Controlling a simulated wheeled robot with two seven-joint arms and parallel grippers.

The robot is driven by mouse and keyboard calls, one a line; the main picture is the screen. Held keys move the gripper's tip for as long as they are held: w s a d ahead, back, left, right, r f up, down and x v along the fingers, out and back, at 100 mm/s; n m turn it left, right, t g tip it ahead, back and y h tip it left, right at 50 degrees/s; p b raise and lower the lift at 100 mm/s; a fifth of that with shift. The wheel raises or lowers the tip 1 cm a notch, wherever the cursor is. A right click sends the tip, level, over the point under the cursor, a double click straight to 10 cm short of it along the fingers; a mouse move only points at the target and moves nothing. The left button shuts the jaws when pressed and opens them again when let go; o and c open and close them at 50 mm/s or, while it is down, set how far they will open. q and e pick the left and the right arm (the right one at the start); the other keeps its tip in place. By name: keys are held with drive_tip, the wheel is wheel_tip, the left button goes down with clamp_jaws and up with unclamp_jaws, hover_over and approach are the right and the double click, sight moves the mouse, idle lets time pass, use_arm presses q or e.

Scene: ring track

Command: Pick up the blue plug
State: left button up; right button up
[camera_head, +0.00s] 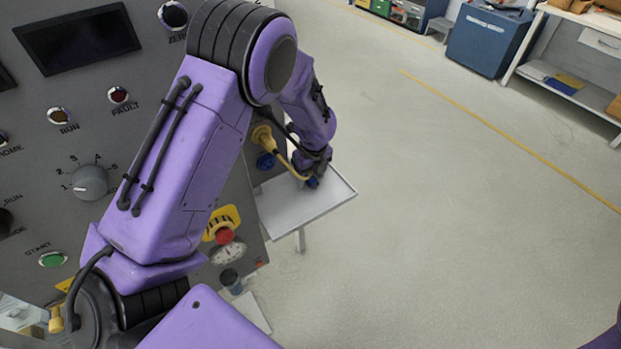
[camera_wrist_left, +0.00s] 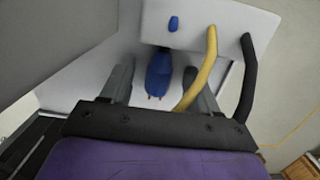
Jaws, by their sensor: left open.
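The blue plug (camera_wrist_left: 158,74) lies between the two grey fingers of my left gripper (camera_wrist_left: 157,82) in the left wrist view, with a gap on each side. Its metal prongs point toward the gripper's base. In the head view a bit of blue plug (camera_head: 313,183) shows just below my left gripper (camera_head: 308,174), low over a pale side shelf (camera_head: 320,200). My left gripper is open and holds nothing. The fingers are small and partly hidden in the head view. My right gripper is not in view.
A yellow cable (camera_wrist_left: 205,68) and a black cable (camera_wrist_left: 248,80) pass right of the plug. A small blue piece (camera_wrist_left: 173,23) is beyond it. A grey control panel (camera_head: 130,130) fills the left. Open floor (camera_head: 450,200) lies right of the shelf.

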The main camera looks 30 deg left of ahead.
use_arm(q)
drive_tip(key=c, duration=1.1)
